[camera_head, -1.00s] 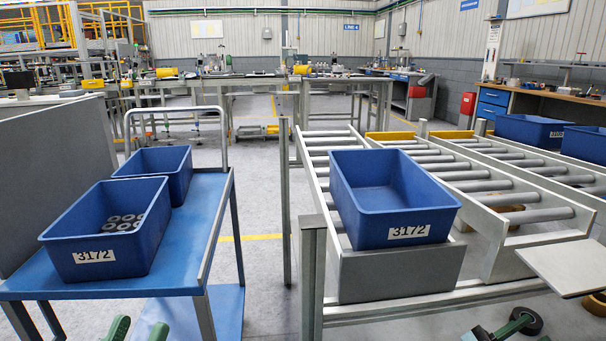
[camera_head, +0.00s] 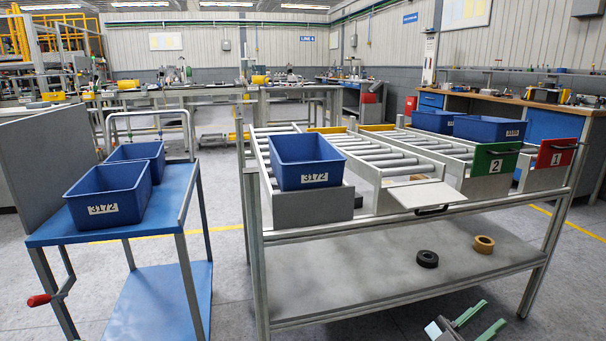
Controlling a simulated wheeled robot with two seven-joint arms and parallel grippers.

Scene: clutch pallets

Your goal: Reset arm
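My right gripper (camera_head: 489,316) shows at the bottom right, in front of the rack's lower shelf. Its two green fingers are apart with nothing between them. My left gripper is out of view. A blue bin marked 3172 (camera_head: 312,175) sits at the front of the left roller lane. Another blue bin marked 3172 (camera_head: 107,208) stands at the front of the blue cart, with a second blue bin (camera_head: 140,152) behind it.
The blue cart (camera_head: 160,222) stands left of the roller rack (camera_head: 400,222), with a floor gap between them. Two blue bins are at the back right. A black roll (camera_head: 427,259) and a tan roll (camera_head: 484,244) lie on the lower shelf. Green (camera_head: 492,162) and red (camera_head: 556,153) panels face front.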

